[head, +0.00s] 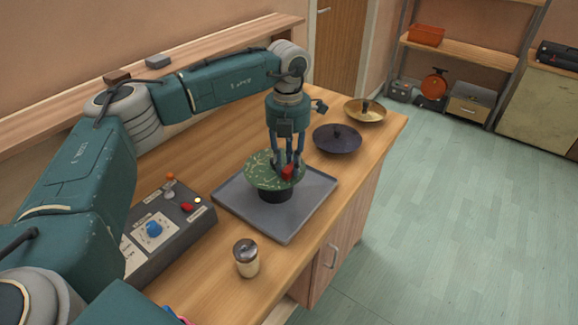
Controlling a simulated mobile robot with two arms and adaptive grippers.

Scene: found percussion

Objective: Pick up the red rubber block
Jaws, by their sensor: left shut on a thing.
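The red rubber block (288,171) is between the fingertips of my left gripper (287,168), which is shut on it. The block is at the top of a green speckled disc (262,176); I cannot tell whether it touches the disc or hangs just above it. The disc sits on a dark round stand on a grey tray (316,206). The fingers hide part of the block. My right gripper does not show.
A control box (165,232) with a blue knob and a red button stands left of the tray. A shaker jar (246,258) is in front. The table's right edge borders open floor.

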